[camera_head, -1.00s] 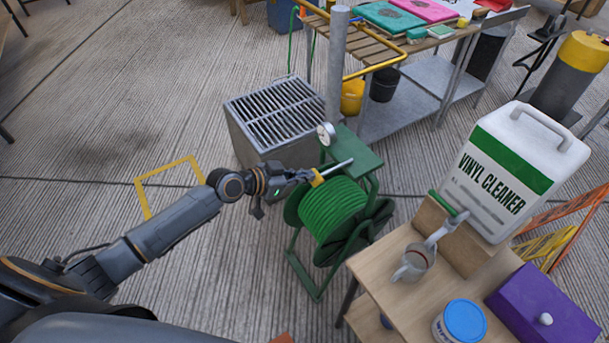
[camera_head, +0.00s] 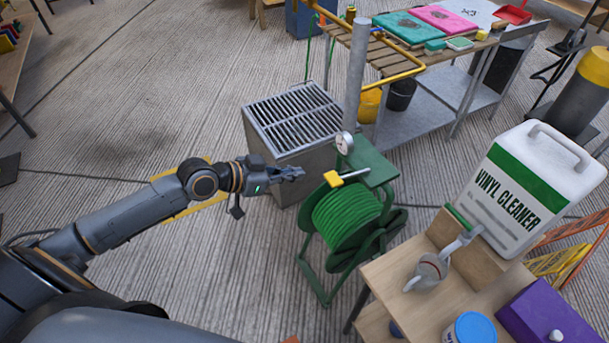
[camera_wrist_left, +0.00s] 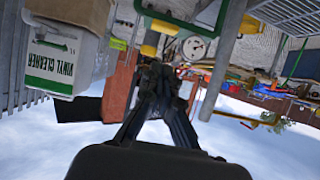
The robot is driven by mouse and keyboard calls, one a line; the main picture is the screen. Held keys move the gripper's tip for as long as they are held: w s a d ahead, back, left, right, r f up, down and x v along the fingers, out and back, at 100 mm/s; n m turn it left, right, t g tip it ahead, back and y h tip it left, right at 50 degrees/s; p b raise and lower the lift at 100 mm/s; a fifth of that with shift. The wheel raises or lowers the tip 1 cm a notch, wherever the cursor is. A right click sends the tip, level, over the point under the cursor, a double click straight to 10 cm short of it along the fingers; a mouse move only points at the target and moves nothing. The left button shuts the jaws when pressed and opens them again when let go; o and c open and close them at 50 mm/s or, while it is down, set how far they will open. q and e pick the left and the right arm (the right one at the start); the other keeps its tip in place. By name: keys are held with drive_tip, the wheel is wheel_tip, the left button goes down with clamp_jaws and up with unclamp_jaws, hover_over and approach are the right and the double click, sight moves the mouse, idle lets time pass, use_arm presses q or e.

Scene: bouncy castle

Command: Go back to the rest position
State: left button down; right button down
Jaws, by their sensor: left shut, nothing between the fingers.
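My left gripper (camera_head: 292,174) is shut and empty in the head view. It hangs in the air just left of the green hose reel (camera_head: 346,210), in front of the grey grated box (camera_head: 296,118). A wand with a yellow end (camera_head: 334,180) lies at the top of the reel, apart from the fingertips. In the left wrist view the shut fingers (camera_wrist_left: 160,75) show in the middle with nothing between them. My right gripper is in neither view.
A grey post (camera_head: 357,75) with a gauge stands behind the reel. A slatted table (camera_head: 400,60) stands at the back.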

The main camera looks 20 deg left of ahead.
use_arm(q)
drive_tip(key=shift+s+a+r, duration=0.2)
drive_tip(key=shift+s+r, duration=0.05)
drive_tip(key=shift+s, duration=0.05)
idle(0.4)
